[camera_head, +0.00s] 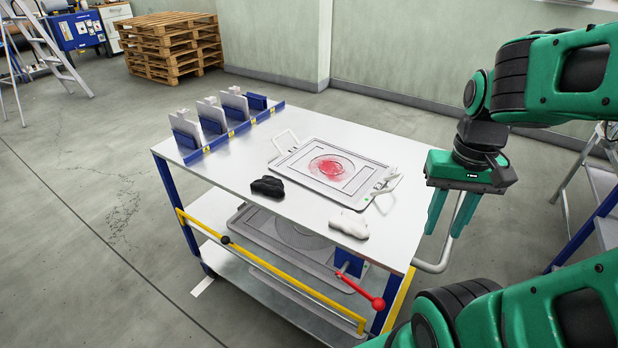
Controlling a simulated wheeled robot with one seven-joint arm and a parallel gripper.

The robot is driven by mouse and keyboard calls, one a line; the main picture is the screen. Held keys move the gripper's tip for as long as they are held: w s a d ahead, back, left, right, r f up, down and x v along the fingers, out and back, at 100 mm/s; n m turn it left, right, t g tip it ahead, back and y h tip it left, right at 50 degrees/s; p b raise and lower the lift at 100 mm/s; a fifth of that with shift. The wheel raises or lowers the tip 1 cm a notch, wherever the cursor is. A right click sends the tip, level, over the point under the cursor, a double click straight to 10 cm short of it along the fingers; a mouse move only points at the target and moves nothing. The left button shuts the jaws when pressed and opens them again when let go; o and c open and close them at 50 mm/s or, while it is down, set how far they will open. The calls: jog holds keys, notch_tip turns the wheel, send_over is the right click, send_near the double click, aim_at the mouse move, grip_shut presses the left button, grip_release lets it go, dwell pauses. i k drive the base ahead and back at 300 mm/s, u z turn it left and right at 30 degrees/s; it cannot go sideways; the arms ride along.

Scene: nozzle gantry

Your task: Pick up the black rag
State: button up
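The black rag (267,187) lies crumpled on the front left part of the white cart top (222,178). My gripper (447,220) hangs to the right of the cart's right edge, well apart from the rag. Its two green fingers point down with a gap between them, and nothing shows between them.
A white rag (348,223) lies near the cart's front right. A grey plate (372,172) with handles and a red smear lies behind the rags. A blue rack (232,138) holds several upright pieces at the left. A ladder (603,150) stands at right.

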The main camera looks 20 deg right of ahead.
aim_at(272, 187)
jog(key=z, duration=2.05)
jog(key=k, duration=1.15)
jog(key=u, duration=2)
jog(key=i, duration=1.05)
